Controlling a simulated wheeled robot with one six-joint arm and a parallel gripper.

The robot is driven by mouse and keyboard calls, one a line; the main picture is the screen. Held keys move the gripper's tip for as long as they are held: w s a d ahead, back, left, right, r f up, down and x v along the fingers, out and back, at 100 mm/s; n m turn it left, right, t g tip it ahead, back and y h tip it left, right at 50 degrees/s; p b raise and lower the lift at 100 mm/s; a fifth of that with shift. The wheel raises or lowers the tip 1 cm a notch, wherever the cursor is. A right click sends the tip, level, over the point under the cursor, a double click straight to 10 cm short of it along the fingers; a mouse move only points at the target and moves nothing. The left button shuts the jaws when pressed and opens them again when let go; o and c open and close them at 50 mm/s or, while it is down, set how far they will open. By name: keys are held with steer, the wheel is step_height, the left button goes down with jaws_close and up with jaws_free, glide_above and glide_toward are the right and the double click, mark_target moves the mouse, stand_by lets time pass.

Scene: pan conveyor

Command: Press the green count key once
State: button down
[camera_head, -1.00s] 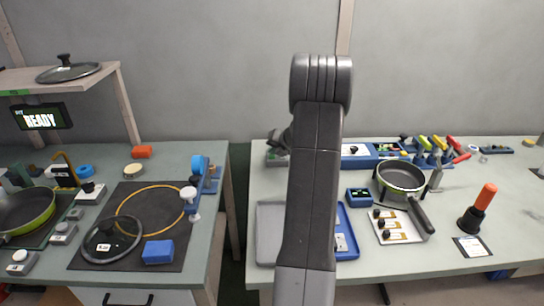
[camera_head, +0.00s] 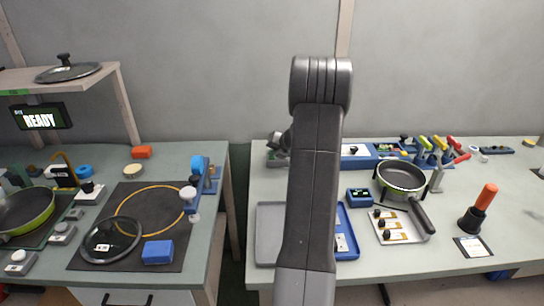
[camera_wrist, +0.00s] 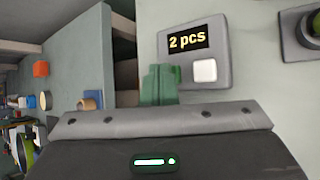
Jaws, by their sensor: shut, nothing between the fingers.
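In the wrist view a grey counter unit (camera_wrist: 194,33) carries a black label reading "2 pcs" and a white square key (camera_wrist: 205,70). A small bright green patch (camera_wrist: 178,74), apparently the green count key, shows left of the white key, mostly hidden behind my fingers. My gripper (camera_wrist: 158,70) has dark green fingers, shut together and empty, overlapping the unit's lower left corner in this view. I cannot tell whether they touch the key. In the head view my arm hides most of the gripper and the unit.
On the right table a blue tray unit (camera_head: 361,162), a pan (camera_head: 401,180) and an orange-handled tool (camera_head: 484,201) stand near my arm. A gap separates this table from the left one.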

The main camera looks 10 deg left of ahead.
mark_target(274, 158)
steer(key=shift+r+p, duration=0.8)
steer(key=shift+p, duration=0.05)
step_height(274, 158, up, 5)
steer(key=p, duration=0.5)
steer(key=shift+r, duration=0.15)
steer(key=shift+f, duration=0.25)
step_height(274, 158, down, 2)
steer(key=b, duration=0.2)
steer(key=shift+f+b, duration=0.2)
steer(key=shift+b, duration=0.1)
step_height(274, 158, up, 6)
steer(key=p, duration=0.5)
steer(key=shift+r, duration=0.25)
steer(key=shift+f, duration=0.1)
